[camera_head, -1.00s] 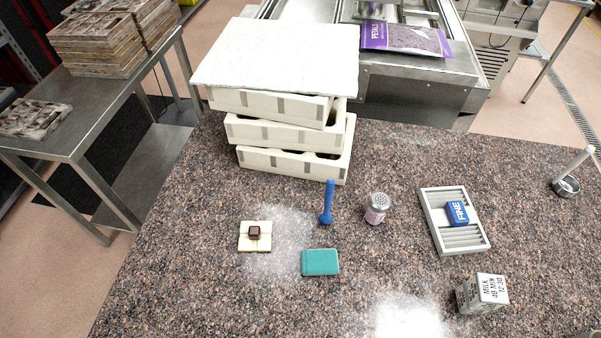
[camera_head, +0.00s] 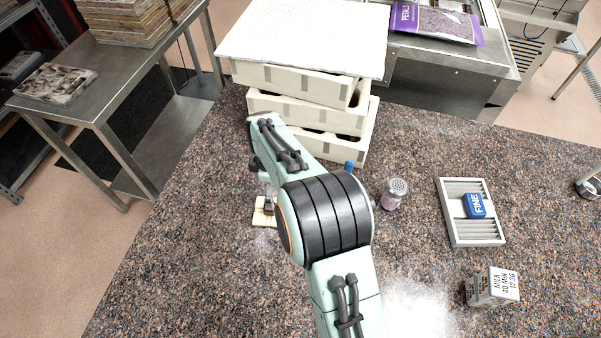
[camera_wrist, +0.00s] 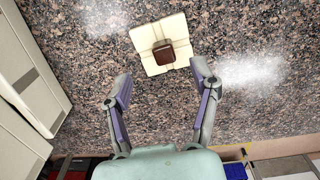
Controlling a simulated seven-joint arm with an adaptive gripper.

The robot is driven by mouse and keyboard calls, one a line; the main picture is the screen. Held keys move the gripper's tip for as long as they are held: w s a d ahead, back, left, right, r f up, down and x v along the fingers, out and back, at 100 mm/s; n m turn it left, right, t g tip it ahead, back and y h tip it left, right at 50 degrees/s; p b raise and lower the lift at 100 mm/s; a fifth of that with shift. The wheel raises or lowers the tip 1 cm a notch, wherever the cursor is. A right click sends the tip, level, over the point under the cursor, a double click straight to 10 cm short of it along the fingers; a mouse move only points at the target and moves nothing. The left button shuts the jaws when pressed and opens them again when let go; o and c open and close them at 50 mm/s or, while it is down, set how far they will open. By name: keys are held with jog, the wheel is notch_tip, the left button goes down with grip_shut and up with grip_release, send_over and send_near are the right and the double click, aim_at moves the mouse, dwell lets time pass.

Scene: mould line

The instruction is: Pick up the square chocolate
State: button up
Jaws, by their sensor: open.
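The square chocolate (camera_wrist: 164,52) is a small dark brown block lying on a cream square tile (camera_wrist: 148,39) in the wrist view. In the head view the tile (camera_head: 260,219) shows at the left of my arm, with the chocolate (camera_head: 268,209) partly hidden by the arm. My gripper (camera_wrist: 161,84) is open and empty in the wrist view. Its two fingers are spread wide, and the chocolate lies beyond the fingertips, roughly in line with the gap. The fingers do not appear to touch the chocolate or the tile.
Stacked cream crates (camera_head: 313,107) stand close behind my arm. A shaker (camera_head: 395,193), a grey slatted tray (camera_head: 453,219) with a blue block (camera_head: 474,205), and a milk-labelled block (camera_head: 491,287) stand to the right. My arm hides the teal block and most of the blue tool.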

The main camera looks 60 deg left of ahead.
jog(key=shift+n, duration=0.3)
jog(key=f, duration=0.5)
jog(key=s+f, duration=0.1)
jog(key=f, duration=0.1)
jog(key=shift+s+a+f, duration=0.1)
jog(key=shift+a+f, duration=0.25)
jog(key=shift+f, duration=0.05)
grip_shut()
